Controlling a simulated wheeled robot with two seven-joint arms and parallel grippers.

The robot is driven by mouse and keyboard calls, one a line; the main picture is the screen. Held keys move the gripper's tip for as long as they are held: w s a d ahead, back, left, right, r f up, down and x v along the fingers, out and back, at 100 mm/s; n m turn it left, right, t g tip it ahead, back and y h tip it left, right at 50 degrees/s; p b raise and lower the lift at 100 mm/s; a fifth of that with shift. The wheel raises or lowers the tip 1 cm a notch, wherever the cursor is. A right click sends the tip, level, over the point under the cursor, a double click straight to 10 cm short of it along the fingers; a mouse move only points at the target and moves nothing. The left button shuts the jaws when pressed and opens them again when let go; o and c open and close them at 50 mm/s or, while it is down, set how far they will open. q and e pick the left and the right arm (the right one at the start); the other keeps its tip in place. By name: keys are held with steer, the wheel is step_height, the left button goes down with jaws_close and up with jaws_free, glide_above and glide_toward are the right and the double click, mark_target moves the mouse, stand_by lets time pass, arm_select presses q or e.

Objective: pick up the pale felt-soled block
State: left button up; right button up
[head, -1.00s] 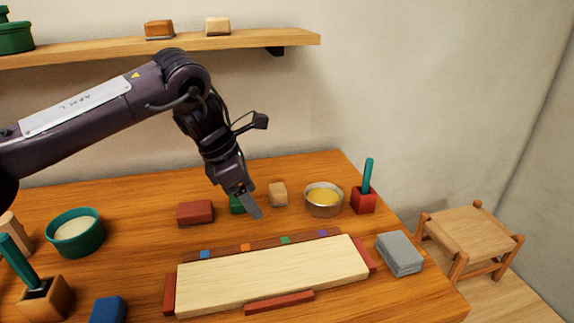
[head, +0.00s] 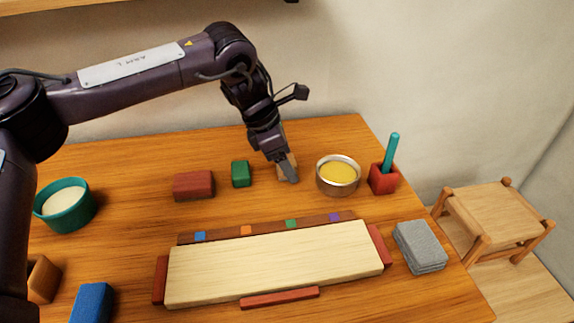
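A small pale tan block (head: 282,174) stands on the table between the green block and the metal bowl. It is mostly hidden behind my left gripper, and its sole cannot be made out. My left gripper (head: 288,171) points down right at this block, overlapping it in the head view. Whether it touches the block cannot be told. Only one grey finger shows clearly, so its opening cannot be judged. My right gripper is not in view.
A green block (head: 241,173) and red block (head: 194,185) stand left; a metal bowl of yellow stuff (head: 338,175) and a red holder (head: 383,179) stand right. A pale board (head: 275,264) lies in front. Grey cloths (head: 420,247) lie front right.

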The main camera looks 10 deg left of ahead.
arm_select(q)
steer(key=shift+f, duration=0.25)
steer(key=c, duration=1.1)
steer(key=shift+r, duration=0.15)
step_height(320, 180, up, 9)
steer(key=shift+d+r+p, duration=0.1)
steer(key=shift+r+p, duration=0.1)
steer(key=shift+p, duration=0.1)
steer(key=shift+r, duration=0.25)
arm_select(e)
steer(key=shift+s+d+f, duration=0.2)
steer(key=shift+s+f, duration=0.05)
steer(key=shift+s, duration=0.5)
